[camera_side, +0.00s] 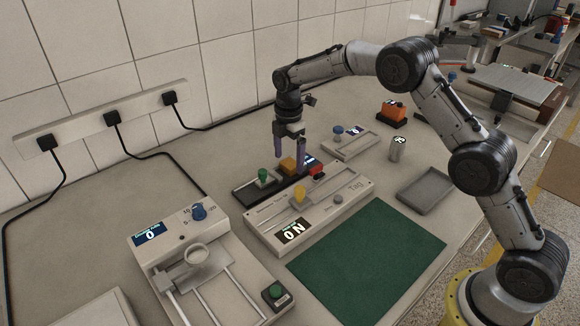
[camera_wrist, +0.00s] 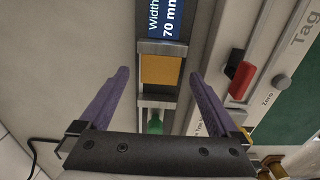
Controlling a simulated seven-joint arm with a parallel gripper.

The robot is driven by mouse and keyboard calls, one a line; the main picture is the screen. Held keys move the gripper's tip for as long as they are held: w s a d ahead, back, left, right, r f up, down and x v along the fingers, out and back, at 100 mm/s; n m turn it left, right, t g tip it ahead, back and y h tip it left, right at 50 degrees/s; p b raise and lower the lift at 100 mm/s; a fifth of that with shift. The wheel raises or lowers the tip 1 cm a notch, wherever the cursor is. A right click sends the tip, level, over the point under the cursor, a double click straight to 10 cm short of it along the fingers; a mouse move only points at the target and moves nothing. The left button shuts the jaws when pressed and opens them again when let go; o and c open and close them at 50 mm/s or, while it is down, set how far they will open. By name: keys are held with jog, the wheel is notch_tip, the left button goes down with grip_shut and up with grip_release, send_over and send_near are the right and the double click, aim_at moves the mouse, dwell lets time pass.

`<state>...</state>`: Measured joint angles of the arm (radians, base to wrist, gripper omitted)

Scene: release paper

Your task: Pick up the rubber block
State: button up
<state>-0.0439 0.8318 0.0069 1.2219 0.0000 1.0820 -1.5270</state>
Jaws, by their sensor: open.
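The rubber block looks to be the yellow-orange block (camera_side: 288,165), seated in the dark measuring fixture (camera_side: 240,194) at the middle of the bench. It also shows in the wrist view (camera_wrist: 161,69), between two grey jaws of the fixture, below the "Width 70 mm" display (camera_wrist: 163,18). My gripper (camera_side: 289,171) points down over the block, its purple fingers apart. In the wrist view my gripper (camera_wrist: 158,75) has one finger left and one right of the block, with gaps on both sides. Finger height against the block is hard to tell.
A green knob (camera_side: 263,175) is on the same fixture. The pale "Tag" device (camera_side: 325,205) with a yellow knob and red part stands close on the right. A grey tray (camera_side: 426,190), green mat (camera_side: 365,262) and metal can (camera_side: 398,149) lie further right.

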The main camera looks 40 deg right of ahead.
jog(key=shift+f, duration=0.8)
jog(key=shift+c, duration=0.3)
jog(key=c, duration=1.4)
jog(key=shift+r, duration=0.1)
